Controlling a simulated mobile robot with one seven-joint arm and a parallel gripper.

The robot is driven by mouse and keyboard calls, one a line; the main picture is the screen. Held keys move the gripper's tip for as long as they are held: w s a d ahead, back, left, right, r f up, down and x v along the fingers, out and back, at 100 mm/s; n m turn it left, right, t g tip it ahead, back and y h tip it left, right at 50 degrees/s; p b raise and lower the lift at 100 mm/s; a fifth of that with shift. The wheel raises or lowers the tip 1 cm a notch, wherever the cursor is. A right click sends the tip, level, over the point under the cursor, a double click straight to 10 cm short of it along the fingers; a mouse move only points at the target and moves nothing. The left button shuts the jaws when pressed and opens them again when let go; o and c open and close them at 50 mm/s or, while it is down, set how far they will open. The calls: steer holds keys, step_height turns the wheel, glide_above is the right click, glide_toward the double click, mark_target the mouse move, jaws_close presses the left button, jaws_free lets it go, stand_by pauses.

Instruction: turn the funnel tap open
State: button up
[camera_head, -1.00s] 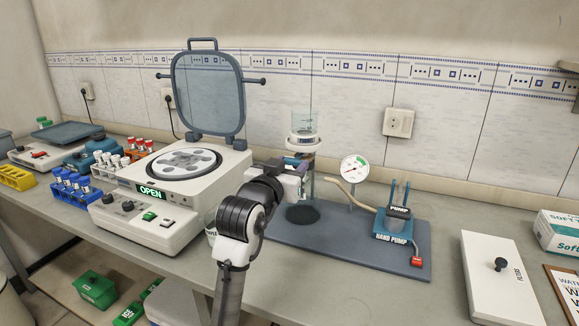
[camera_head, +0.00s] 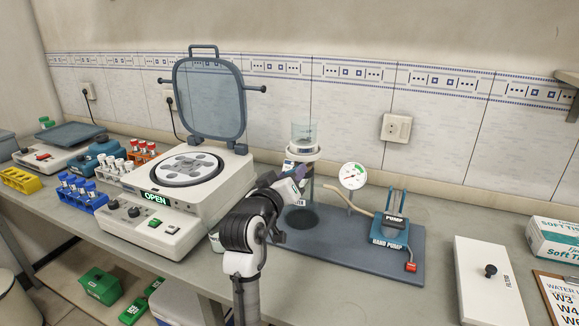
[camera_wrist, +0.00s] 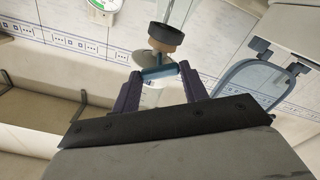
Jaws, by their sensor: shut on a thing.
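The glass funnel (camera_head: 304,133) stands upright above the pump board, on a pale collar (camera_head: 303,153). In the wrist view the picture is tilted, and a brown stopper (camera_wrist: 164,38) shows with a blue tap handle (camera_wrist: 159,71) beside it. The two dark purple fingers of my gripper (camera_wrist: 158,78) lie on either side of this handle and are shut on it. In the head view my gripper (camera_head: 296,178) is just below the collar, and its wrist is tilted. The tap is mostly hidden there by the gripper.
The centrifuge (camera_head: 150,218) with its lid raised stands close to the left of my arm. A pressure gauge (camera_head: 353,176) and the hand pump (camera_head: 391,231) stand on the blue-grey board (camera_head: 360,258) to the right. A white filter box (camera_head: 487,285) is farther right.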

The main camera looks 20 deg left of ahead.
steer(key=shift+n+p, duration=5.2)
steer(key=shift+n, duration=0.4)
steer(key=shift+f, duration=0.1)
steer(key=o, duration=1)
steer(key=shift+s, duration=0.1)
steer(key=s+b, duration=0.1)
steer(key=s, duration=0.3)
steer(key=s+b, duration=0.1)
steer(key=s, duration=0.4)
steer(key=s+b, duration=0.2)
steer(key=s, duration=0.2)
steer(key=shift+s+a, duration=0.3)
steer(key=shift+s, duration=0.05)
